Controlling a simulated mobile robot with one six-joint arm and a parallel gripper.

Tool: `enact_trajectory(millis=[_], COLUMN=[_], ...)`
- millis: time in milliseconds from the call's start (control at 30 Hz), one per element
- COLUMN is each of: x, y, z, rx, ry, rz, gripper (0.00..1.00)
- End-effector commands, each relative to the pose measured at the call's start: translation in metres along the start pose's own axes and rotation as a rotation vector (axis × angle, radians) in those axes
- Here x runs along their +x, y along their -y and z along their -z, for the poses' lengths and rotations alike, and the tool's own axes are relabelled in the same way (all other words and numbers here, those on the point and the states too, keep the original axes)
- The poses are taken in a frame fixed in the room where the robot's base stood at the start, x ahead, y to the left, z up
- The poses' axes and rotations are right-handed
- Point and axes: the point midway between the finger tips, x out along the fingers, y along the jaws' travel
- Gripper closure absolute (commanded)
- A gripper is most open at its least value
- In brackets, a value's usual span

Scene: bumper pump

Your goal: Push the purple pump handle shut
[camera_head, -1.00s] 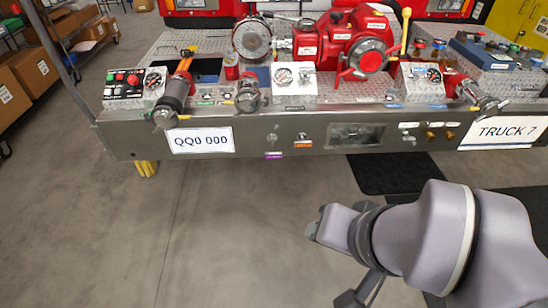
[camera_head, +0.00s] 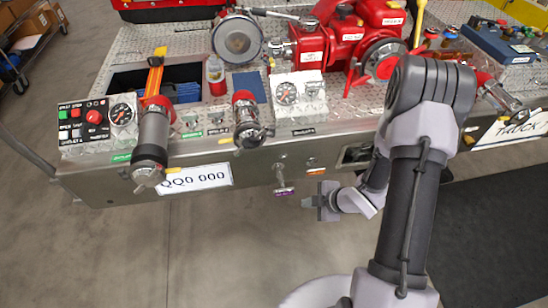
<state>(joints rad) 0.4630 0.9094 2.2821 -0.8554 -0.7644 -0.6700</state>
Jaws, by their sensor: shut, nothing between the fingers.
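The purple-labelled pump handle (camera_head: 284,192) is on the front face of the bumper, just right of the white QQ0 000 plate. A short grey rod shows above its purple label and appears to stick out from the panel. My gripper (camera_head: 306,202) is just right of the handle, pointing left, and looks apart from it. Its fingers are shut and empty. My forearm rises at the right and hides part of the bumper face and the right side of the deck.
An orange-labelled control (camera_head: 316,171) sits right of the purple one, close above my gripper. A capped hose outlet (camera_head: 247,125) and a larger outlet (camera_head: 152,145) jut out over the bumper edge to the left. The floor below the bumper is clear.

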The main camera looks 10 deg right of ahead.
Motion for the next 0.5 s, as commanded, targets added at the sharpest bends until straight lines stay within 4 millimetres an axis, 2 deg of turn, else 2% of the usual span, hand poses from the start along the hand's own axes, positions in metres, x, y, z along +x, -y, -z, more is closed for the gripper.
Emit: enact_trajectory(millis=[167, 500], x=[0.022, 0.097], y=[0.007, 0.008], z=[0.001, 0.002], rx=[-0.016, -0.013], ry=[-0.024, -0.02], rz=[0.004, 0.004], gripper=[1.0, 1.0])
